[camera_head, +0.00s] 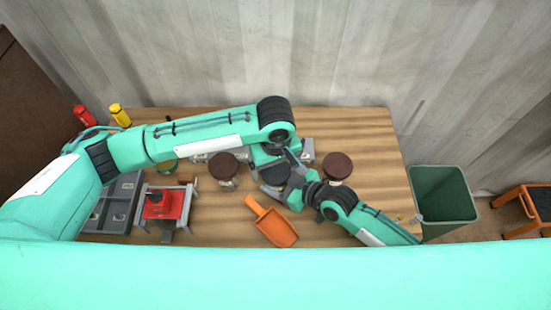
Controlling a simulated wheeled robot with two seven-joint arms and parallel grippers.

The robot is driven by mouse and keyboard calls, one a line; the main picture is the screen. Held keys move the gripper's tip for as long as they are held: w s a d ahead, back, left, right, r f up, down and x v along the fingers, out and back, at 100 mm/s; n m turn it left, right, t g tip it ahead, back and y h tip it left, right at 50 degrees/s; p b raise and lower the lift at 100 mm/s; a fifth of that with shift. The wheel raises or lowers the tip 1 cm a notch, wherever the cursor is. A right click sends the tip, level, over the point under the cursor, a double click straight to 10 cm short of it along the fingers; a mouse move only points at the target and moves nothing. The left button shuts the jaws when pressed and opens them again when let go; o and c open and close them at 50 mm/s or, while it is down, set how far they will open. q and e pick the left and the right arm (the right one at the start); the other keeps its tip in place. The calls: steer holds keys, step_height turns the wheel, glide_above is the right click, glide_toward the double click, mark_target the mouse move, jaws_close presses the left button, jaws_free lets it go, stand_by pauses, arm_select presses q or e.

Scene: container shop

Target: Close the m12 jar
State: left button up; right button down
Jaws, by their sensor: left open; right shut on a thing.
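Two jars with brown round lids stand on the table, a left jar (223,166) and a right jar (338,166). I cannot read any label, so I cannot tell which is m12. Between them my two grippers meet over a dark round thing (270,177), perhaps a lid or jar top, mostly hidden by my arms. My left gripper (268,172) points down there and is open. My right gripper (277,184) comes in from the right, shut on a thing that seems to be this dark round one. Its outline is too covered to be sure.
An orange scoop (275,226) lies in front. Red (84,115) and yellow (120,115) bottles stand at back left. A green bin (443,195) is right of the table.

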arm_select(q)
steer(key=shift+f, duration=0.15)
steer(key=c, duration=1.1)
steer(key=shift+m, duration=1.8)
steer(key=shift+a, duration=0.1)
steer(key=o, duration=1.1)
steer(key=shift+r, duration=2.3)
